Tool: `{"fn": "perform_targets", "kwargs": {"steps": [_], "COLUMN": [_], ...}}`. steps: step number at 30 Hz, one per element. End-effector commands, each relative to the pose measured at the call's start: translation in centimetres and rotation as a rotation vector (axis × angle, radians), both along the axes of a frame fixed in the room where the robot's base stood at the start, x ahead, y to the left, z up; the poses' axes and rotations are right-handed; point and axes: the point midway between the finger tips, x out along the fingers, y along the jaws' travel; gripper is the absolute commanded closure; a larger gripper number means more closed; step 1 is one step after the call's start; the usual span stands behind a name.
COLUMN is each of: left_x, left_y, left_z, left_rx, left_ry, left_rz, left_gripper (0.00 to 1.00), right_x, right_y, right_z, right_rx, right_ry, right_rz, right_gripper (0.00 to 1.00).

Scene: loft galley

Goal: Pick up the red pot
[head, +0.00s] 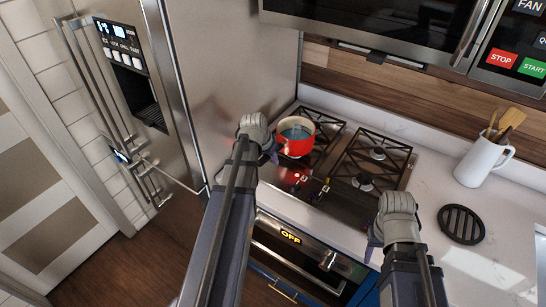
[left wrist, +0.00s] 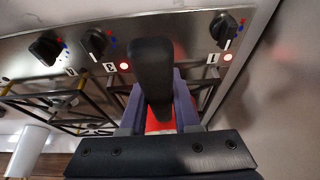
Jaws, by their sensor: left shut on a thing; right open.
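The red pot (head: 296,146) with a pale blue inside sits upright over the left burners of the cooktop (head: 320,190). I cannot tell whether its base touches the grate. My left gripper (head: 269,150) is at the pot's left side, shut on its handle. In the left wrist view, the dark handle (left wrist: 152,65) runs between the purple fingers of the left gripper (left wrist: 158,105), with a bit of the red pot (left wrist: 160,122) behind. My right gripper (head: 374,246) is open and empty over the counter's front edge, right of the cooktop.
A steel fridge (head: 225,60) stands close on the left. A microwave (head: 400,30) hangs above. A white utensil jug (head: 482,162) and a black round trivet (head: 461,224) stand on the right counter. The right burners are empty.

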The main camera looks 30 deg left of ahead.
Motion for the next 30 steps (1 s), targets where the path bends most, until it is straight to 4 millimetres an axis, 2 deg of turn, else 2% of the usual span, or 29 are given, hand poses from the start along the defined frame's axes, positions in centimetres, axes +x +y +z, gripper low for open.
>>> {"fn": "perform_targets", "kwargs": {"steps": [14, 30], "left_x": [0.1, 0.1], "left_y": [0.0, 0.0], "left_z": [2.7, 7.6], "left_rx": [0.000, 0.000], "left_ry": [-0.004, -0.004], "left_rz": [0.000, 0.000], "left_gripper": [1.00, 1.00], "right_x": [0.0, 0.0], "right_y": [0.0, 0.0], "right_z": [2.7, 7.5], "right_rx": [0.000, 0.002], "right_ry": [0.000, 0.000], "right_rz": [0.001, -0.010], "right_gripper": [0.50, 0.50]}}
